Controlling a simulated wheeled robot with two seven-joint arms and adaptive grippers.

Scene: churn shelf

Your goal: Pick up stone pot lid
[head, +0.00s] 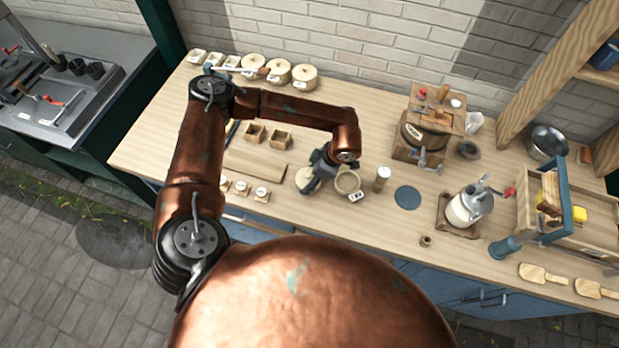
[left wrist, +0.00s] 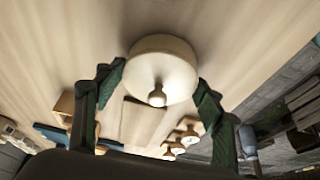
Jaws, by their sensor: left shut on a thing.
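The stone pot lid (head: 306,181) is a round cream disc near the front of the wooden bench. In the left wrist view the lid (left wrist: 165,68) shows its round knob and sits between the two green finger pads. My left gripper (head: 315,173) is shut on the lid's sides and partly covers it in the head view. I cannot tell whether the lid touches the bench. An open round stone pot (head: 347,181) with a small label stands just right of the gripper. My right gripper is not in view.
A wooden board (head: 256,168) and small lidded jars (head: 241,188) lie left of the gripper. A cylindrical shaker (head: 382,178) and a blue round mat (head: 407,197) lie right of the pot. Lidded pots (head: 279,70) line the back. A wooden grinder (head: 424,135) stands behind right.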

